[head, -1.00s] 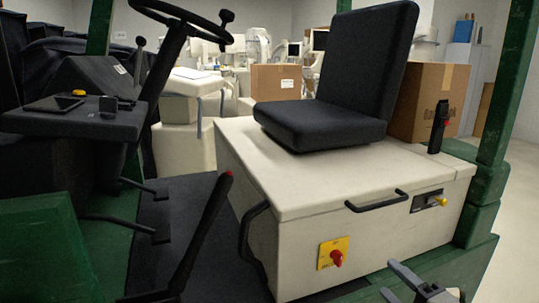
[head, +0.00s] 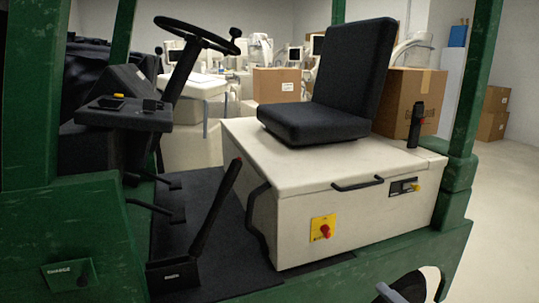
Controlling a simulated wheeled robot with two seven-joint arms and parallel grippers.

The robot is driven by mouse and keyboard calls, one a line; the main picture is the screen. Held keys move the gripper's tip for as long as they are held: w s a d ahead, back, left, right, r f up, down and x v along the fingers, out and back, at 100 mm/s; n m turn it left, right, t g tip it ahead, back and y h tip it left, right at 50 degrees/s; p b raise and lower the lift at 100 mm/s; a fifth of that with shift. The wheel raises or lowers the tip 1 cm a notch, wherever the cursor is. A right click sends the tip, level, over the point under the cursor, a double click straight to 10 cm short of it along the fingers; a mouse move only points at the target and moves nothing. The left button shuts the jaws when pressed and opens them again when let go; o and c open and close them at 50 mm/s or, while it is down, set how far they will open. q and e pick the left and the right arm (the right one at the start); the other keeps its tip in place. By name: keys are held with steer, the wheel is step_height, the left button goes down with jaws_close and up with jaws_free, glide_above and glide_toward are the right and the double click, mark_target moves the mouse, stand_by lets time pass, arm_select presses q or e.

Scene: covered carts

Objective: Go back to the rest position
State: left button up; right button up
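Only a small grey tip of what looks like my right gripper (head: 387,293) shows at the bottom edge of the head view, right of centre. It is in front of the lower side of a green vehicle (head: 350,278). The rest of this gripper is below the frame, so its opening is hidden. I see nothing held at the visible tip. My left gripper is not in view.
The vehicle has a black seat (head: 320,120) on a cream box (head: 290,215), a steering wheel (head: 197,35), a black lever (head: 215,215) and green posts (head: 475,90). Cardboard boxes (head: 277,85) stand behind. Pale floor (head: 505,200) is clear at right.

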steer(key=s+a+f+n+g+h+p, duration=0.1)
steer(key=s+a+f+n+g, duration=0.1)
steer(key=s+a+f+n, duration=0.2)
steer(key=s+a+f+n+g+h, duration=0.1)
steer(key=s+a+f+n+g, duration=0.2)
steer(key=s+f+n, duration=0.4)
steer(key=s+a+n, duration=0.1)
steer(key=s+n, duration=0.2)
steer(key=s, duration=0.2)
steer(key=shift+a+f+h+p, duration=0.15)
steer(key=shift+a+h+p, duration=0.15)
steer(key=shift+p, duration=0.1)
stand_by(0.7)
